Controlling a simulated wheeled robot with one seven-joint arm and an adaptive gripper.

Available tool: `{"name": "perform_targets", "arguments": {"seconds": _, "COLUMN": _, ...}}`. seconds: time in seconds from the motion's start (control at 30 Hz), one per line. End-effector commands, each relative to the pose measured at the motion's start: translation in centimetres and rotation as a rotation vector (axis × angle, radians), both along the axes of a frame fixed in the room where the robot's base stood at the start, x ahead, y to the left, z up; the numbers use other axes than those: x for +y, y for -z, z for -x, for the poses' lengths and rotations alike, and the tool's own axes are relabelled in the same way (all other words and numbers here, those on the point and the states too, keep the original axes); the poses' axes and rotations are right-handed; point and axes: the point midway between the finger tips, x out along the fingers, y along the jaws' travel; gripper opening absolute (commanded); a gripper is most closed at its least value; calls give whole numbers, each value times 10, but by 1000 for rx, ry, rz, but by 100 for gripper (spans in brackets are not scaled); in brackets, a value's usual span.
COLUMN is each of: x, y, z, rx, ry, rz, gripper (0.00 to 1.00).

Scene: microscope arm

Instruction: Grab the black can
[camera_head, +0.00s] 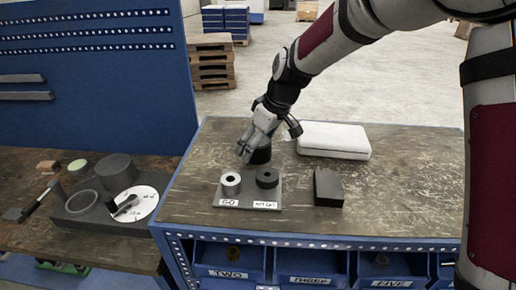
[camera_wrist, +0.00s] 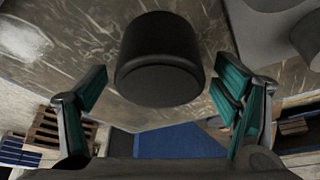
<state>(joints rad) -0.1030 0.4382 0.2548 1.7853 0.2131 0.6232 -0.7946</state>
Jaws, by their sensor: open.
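The black can (camera_wrist: 158,62) stands on the brown table top in the wrist view, between and just beyond my two fingers. In the head view the black can (camera_head: 261,155) is partly hidden behind my gripper (camera_head: 246,152), which is tilted down at its left side. In the wrist view my gripper (camera_wrist: 162,108) is open, with teal finger pads on both sides of the can and visible gaps to it. I cannot tell the exact depth between the fingertips and the can.
A grey plate (camera_head: 247,193) with a white ring (camera_head: 231,183) and a dark ring (camera_head: 267,177) lies in front of the can. A black block (camera_head: 328,188) and a white case (camera_head: 334,140) are to the right. A blue pegboard (camera_head: 90,80) rises at left.

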Motion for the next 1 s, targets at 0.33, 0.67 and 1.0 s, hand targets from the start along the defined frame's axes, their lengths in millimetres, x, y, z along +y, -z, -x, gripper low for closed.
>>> {"name": "perform_targets", "arguments": {"seconds": 0.33, "x": 2, "y": 6, "z": -2, "rx": 0, "ry": 0, "rz": 0, "gripper": 75}}
{"name": "perform_targets", "arguments": {"seconds": 0.67, "x": 2, "y": 5, "z": -2, "rx": -1, "ry": 0, "rz": 0, "gripper": 22}}
{"name": "perform_targets", "arguments": {"seconds": 1.0, "x": 2, "y": -1, "z": -3, "rx": -3, "ry": 1, "rz": -1, "gripper": 22}}
